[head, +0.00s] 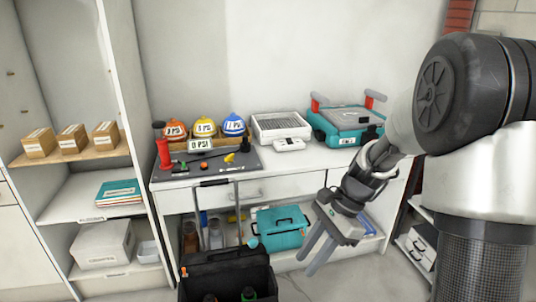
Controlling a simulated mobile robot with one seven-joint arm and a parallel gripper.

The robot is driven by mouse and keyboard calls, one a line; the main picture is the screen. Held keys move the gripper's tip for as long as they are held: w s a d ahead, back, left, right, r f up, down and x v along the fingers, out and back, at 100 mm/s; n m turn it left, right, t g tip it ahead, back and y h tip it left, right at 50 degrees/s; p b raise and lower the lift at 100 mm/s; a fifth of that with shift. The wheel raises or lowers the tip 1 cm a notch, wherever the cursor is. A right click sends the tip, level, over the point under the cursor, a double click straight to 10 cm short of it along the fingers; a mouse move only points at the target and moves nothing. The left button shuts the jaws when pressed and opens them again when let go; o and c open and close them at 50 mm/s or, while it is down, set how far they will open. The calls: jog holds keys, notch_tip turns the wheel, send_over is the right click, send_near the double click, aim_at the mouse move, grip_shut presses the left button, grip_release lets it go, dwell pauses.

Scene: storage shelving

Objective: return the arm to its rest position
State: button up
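My gripper (306,264) hangs at the end of my bent arm, right of the middle in the head view. Its two grey fingers point down and to the left, with a gap between them. It is open and nothing shows between the fingers. It appears in front of the workbench (290,187) and overlaps the lower shelf in the picture. How far it is from the bench cannot be told.
A black open tool bag (225,272) with an upright handle stands in front of the bench. A teal toolbox (280,228) sits on the lower shelf. Shelving (130,150) stands left.

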jog(key=s+d+r+n+t+h, duration=0.2)
jog(key=s+r+n+t+h, duration=0.15)
jog(key=s+r+n, duration=0.45)
jog(key=s+d+r+n+t+h, duration=0.2)
jog(key=s+r+n+t, duration=0.2)
jog(key=s+r+n, duration=0.35)
notch_tip(320, 180, up, 29)
jog(key=m+p, duration=0.1)
jog(key=p, duration=2.6)
jog(key=shift+f+m, duration=0.15)
jog(key=shift+m, duration=0.2)
jog(key=shift+s+d, duration=0.1)
